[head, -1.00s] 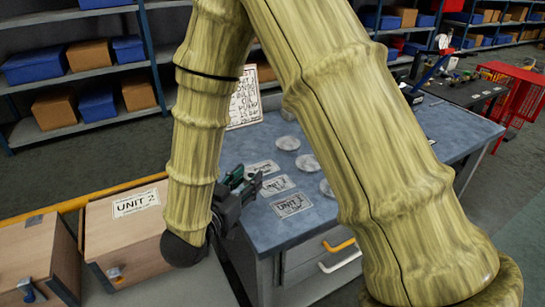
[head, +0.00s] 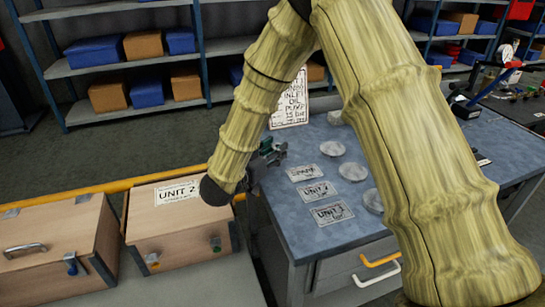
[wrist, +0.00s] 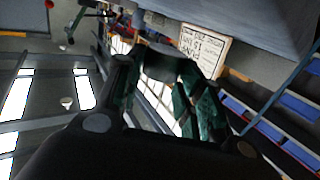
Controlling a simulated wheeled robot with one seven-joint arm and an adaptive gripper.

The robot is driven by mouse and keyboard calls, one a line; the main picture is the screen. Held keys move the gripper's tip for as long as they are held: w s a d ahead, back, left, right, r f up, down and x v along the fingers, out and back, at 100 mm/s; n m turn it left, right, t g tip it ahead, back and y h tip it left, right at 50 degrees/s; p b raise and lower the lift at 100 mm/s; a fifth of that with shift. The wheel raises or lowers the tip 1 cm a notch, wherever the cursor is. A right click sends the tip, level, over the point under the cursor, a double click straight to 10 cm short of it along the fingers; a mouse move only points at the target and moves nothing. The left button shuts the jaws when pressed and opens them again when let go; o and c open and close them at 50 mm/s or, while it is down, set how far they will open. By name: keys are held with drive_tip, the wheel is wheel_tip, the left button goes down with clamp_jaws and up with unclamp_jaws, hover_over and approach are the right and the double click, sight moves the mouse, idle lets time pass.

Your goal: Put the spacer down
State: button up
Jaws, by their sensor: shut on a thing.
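The spacer (wrist: 165,66) shows in the wrist view as a short grey cylinder between the fingertips. My gripper (wrist: 160,80) is shut on it, with a dark green finger on each side. In the head view my gripper (head: 270,155) is at the left edge of the blue workbench top (head: 285,215), left of the SPARE label (head: 304,172). The spacer cannot be made out clearly there. Its height above the bench is hard to tell.
UNIT 2 (head: 315,190) and UNIT 1 (head: 332,213) labels lie on the bench beside pale round discs (head: 353,171). A written sign (head: 289,100) stands behind. A wooden UNIT 2 case (head: 165,222) and another case (head: 55,240) stand left. My arm hides part of the bench.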

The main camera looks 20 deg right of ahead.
drive_tip(key=shift+w+d, duration=0.1)
drive_tip(key=shift+w, duration=0.6)
drive_tip(key=shift+f, duration=1.75)
drive_tip(key=shift+f, duration=0.1)
drive_tip(key=o, duration=1.2)
